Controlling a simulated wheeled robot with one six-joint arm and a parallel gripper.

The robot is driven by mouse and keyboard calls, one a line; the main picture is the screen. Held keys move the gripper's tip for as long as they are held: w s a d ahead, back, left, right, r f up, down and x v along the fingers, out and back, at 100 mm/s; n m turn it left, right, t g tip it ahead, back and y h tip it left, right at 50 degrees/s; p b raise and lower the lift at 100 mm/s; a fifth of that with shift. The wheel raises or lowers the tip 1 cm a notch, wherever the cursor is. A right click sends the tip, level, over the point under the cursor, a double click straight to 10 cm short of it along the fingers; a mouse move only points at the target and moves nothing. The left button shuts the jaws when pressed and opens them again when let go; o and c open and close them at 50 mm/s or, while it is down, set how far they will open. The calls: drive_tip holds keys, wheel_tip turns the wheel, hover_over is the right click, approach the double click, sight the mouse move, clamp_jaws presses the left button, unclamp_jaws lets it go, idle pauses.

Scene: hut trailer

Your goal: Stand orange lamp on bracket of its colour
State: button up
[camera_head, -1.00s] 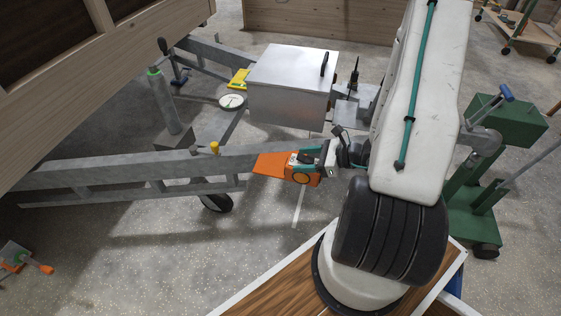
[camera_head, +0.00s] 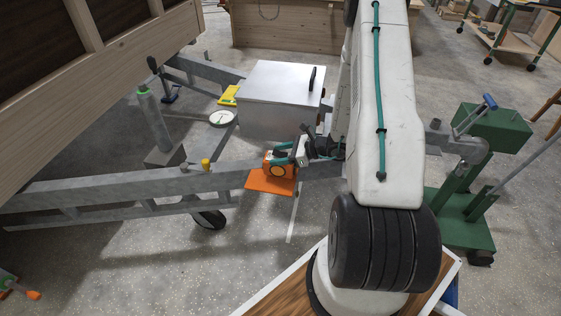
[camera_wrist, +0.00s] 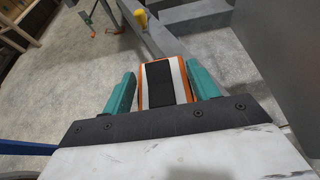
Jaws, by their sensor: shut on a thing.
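The orange lamp (camera_head: 277,168) is a small blocky body with a round dark-and-orange face. My gripper (camera_head: 287,153) is shut on it beside the trailer's grey rail. In the wrist view the lamp (camera_wrist: 162,84), with its white bands and black middle, sits between the teal fingers (camera_wrist: 162,90). A flat orange plate, apparently the orange bracket (camera_head: 268,187), shows just below and in front of the lamp. The lamp overlaps its far edge in the head view; I cannot tell whether they touch. The bracket is not clearly visible in the wrist view.
A grey metal box (camera_head: 284,95) stands just behind the lamp. A yellow-topped peg (camera_head: 205,164) rises from the rail (camera_head: 110,192) to the left. A yellow bracket (camera_head: 229,95) and a round white dial (camera_head: 221,118) lie farther back. A green jack (camera_head: 470,200) stands at right.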

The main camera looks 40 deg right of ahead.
wheel_tip(320, 180, down, 4)
drive_tip(key=shift+r, duration=0.25)
drive_tip(key=o, duration=1.5)
drive_tip(key=shift+f, duration=0.1)
drive_tip(key=shift+c, duration=0.2)
